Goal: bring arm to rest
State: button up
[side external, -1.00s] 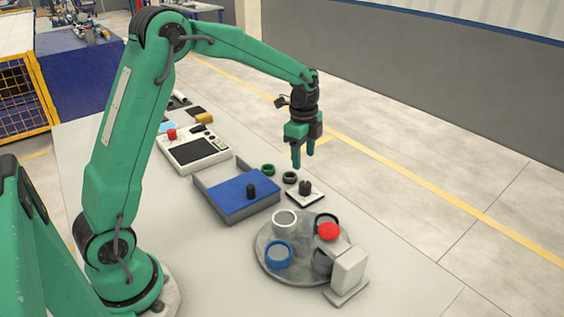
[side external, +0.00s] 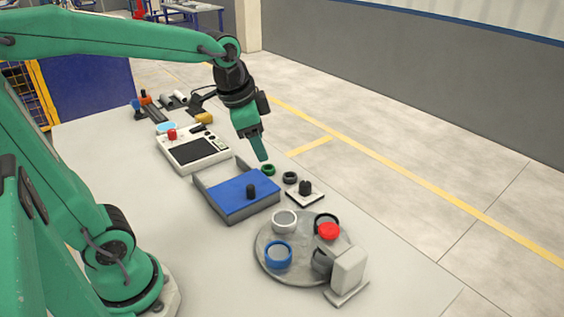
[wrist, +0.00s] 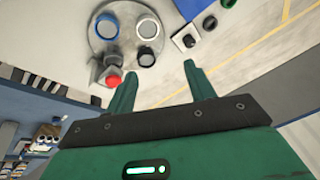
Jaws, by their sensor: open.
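My gripper (side external: 261,155) hangs tilted above the table near the blue-topped tray in the side view. In the wrist view, my gripper (wrist: 158,77) shows its two green fingers spread apart with nothing between them.
Green (side external: 268,169) and dark (side external: 290,177) rings and a white square base with a black knob (side external: 305,190) sit nearby.

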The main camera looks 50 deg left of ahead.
jog(key=s+d+n+t, duration=0.1)
jog(key=s+n, duration=0.4)
jog(key=s, duration=0.5)
jog(key=shift+d+f+t, duration=0.2)
jog(key=shift+f+t, duration=0.2)
